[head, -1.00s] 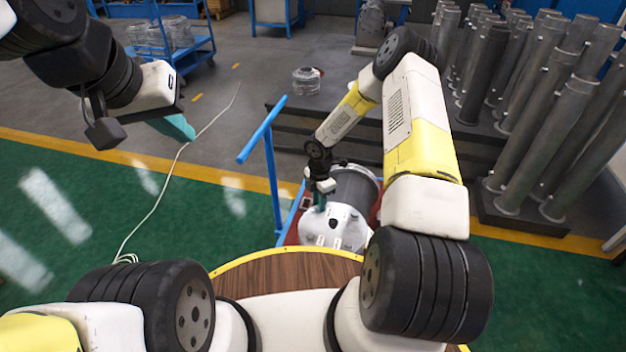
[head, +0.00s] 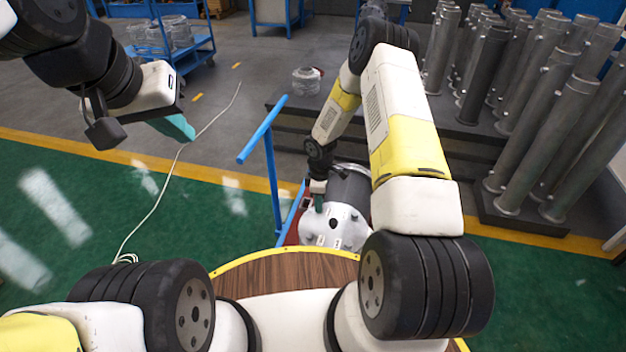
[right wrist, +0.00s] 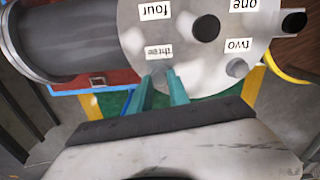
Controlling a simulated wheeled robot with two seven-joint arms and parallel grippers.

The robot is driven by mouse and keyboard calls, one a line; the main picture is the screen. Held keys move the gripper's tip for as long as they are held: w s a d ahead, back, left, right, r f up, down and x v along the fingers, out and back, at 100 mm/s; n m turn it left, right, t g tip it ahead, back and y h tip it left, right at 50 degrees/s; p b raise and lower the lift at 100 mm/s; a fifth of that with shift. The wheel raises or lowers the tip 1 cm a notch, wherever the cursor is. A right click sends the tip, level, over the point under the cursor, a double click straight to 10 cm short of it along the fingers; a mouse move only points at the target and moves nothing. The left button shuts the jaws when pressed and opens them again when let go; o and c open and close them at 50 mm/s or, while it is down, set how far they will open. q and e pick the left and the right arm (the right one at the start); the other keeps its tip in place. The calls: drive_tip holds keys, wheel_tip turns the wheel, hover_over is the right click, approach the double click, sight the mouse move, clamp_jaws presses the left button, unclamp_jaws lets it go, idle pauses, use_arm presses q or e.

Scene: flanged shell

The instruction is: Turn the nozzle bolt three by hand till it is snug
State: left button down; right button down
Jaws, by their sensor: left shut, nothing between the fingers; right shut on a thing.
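The flanged shell lies on its side, with a white round flange (head: 340,226) facing me in the head view and a grey body (right wrist: 70,40) in the right wrist view. The flange carries labels one, two, three and four, upside down in the wrist view. My right gripper (right wrist: 162,80) is shut on nozzle bolt three (right wrist: 160,72), just below the label "three"; the fingers partly hide the bolt. In the head view my right gripper (head: 318,203) is at the flange's upper left edge. My left gripper (head: 178,128) is shut and empty, far from the shell.
The shell sits on a red cart with a blue handle (head: 262,130) to its left. Bolt two (right wrist: 237,68) stands out near label two. A dark central hole (right wrist: 206,28) is in the flange. Several grey pipes (head: 540,150) stand at the right.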

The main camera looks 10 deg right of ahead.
drive_tip(key=m, duration=0.3)
drive_tip(key=shift+w+r+m, duration=0.1)
drive_tip(key=shift+m, duration=2.1)
drive_tip(key=shift+w, duration=0.1)
drive_tip(key=c, duration=1.2)
unclamp_jaws()
drive_tip(key=shift+c, duration=0.2)
wheel_tip(320, 180, up, 8)
